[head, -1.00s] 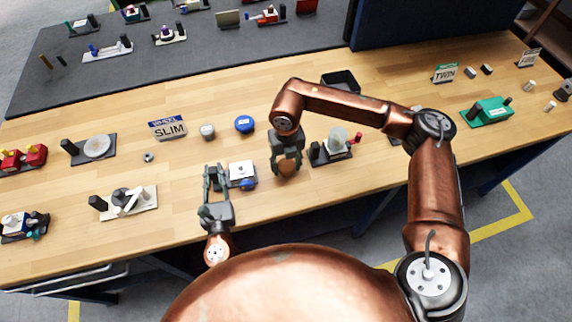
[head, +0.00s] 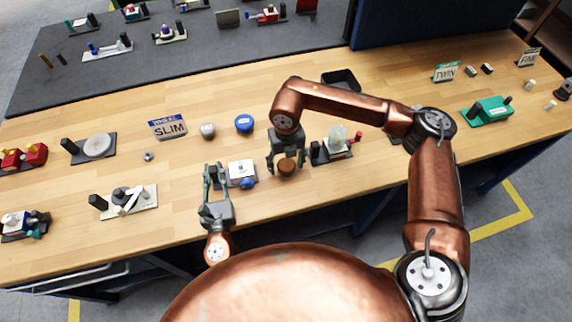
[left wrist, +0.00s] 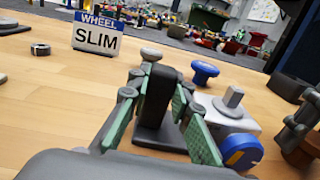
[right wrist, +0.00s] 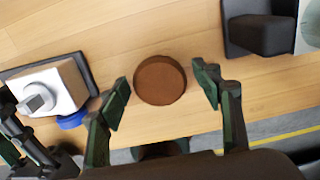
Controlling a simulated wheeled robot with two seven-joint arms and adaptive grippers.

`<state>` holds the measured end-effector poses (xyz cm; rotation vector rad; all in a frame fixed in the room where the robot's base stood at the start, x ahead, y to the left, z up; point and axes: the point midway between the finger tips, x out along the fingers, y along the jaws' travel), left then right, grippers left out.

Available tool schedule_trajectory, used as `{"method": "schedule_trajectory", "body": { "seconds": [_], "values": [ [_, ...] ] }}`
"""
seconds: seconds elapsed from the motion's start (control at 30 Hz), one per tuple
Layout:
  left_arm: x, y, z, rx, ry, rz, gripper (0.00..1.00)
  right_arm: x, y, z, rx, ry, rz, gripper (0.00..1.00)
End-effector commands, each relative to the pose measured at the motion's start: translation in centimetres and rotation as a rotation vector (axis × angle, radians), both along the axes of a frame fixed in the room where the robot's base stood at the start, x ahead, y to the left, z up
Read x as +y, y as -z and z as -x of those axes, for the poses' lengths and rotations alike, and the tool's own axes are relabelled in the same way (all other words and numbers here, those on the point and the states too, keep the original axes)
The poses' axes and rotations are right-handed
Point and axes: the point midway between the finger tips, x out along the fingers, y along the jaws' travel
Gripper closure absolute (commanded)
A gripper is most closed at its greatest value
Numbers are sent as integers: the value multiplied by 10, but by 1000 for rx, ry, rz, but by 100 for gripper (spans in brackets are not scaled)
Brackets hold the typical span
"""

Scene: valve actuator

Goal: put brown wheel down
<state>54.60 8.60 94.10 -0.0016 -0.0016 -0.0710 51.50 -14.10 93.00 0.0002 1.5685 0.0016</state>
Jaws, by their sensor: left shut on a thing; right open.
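The brown wheel (head: 287,168) lies flat on the wooden table, with its round top (right wrist: 160,80) showing in the right wrist view. My right gripper (head: 285,157) is open above it, with a finger on each side and gaps between the fingers and the wheel. My left gripper (head: 212,178) is shut on a black upright post (left wrist: 157,95) of the fixture that carries a white block (head: 242,172). A blue round part (left wrist: 242,151) is on the near side of that block.
A fixture with a clear dome (head: 338,136) stands just right of my right gripper. A blue knob (head: 244,123), a grey knob (head: 208,130) and a SLIM sign (head: 169,127) stand behind my left gripper. Bare table lies in front of the wheel.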

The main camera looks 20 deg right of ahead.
Motion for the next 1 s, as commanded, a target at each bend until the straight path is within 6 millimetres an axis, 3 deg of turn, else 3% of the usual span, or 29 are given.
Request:
{"method": "schedule_trajectory", "body": {
  "seconds": [0.03,0.53,0.7,1.0],
  "values": [
    [1,7,0,12,-2,-2,100,0,-6,-1,-3,0,0,41],
    [1,7,0,12,-2,-2,100,0,-101,0,-3,0,0,41],
    [1,7,0,12,-2,-2,100,0,-116,0,-2,0,-1,41],
    [1,7,0,12,-2,-1,100,0,-118,0,0,0,0,41]
  ]
}}
